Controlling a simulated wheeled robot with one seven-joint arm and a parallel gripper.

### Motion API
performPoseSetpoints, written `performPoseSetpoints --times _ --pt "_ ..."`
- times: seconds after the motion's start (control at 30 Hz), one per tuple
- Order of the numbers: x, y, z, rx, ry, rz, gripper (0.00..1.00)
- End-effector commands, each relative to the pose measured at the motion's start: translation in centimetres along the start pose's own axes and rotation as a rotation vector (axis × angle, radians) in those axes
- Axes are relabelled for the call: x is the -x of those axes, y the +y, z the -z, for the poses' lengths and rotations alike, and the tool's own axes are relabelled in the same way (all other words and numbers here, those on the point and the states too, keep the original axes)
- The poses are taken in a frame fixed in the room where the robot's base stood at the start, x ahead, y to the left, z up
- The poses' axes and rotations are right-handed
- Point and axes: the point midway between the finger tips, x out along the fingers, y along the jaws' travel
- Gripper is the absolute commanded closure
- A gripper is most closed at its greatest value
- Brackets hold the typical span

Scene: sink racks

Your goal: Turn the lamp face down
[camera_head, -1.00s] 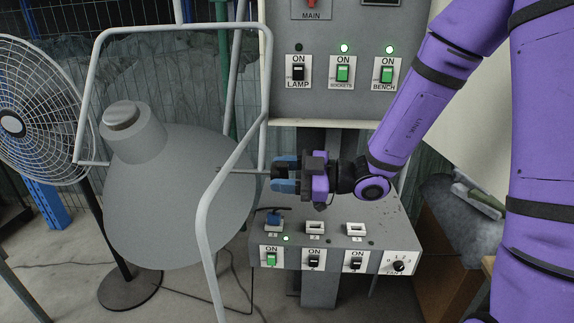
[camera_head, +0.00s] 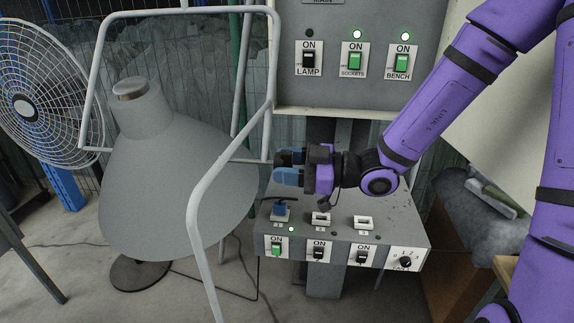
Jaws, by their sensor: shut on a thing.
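The lamp is a large grey cone-shaped shade (camera_head: 178,190) with a narrow neck and a round cap (camera_head: 130,90) at its top. It hangs in a pale tubular yoke (camera_head: 207,190). Its wide end points down and slightly right. Its open face is turned away from view. My gripper (camera_head: 287,167) is at the right side of the yoke, with its blue fingers shut on the end of the thin rod at the lamp's pivot. The fingers hide the part they grip.
A panel (camera_head: 385,90) with LAMP, SOCKETS and BENCH switches stands above my gripper. A lower switch box (camera_head: 335,245) sits close beneath it. A white caged fan (camera_head: 45,95) stands at the left. Cables lie on the floor.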

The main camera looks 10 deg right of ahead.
Motion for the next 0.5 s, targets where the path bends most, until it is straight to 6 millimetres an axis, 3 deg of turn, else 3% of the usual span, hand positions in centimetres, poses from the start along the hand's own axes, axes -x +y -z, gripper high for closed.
performPoseSetpoints --times 0.1,0.13,0.2,0.23,0.5 --pt "0.03 0.03 -0.02 0.0 0.0 -0.001 0.98" --pt "0.03 0.03 -0.02 0.0 0.0 -0.001 0.53" --pt "0.03 0.03 -0.02 0.0 -0.001 -0.001 0.37" --pt "0.03 0.03 -0.02 0.0 0.0 -0.001 0.33" --pt "0.02 0.02 -0.01 0.001 0.0 0.0 0.33"
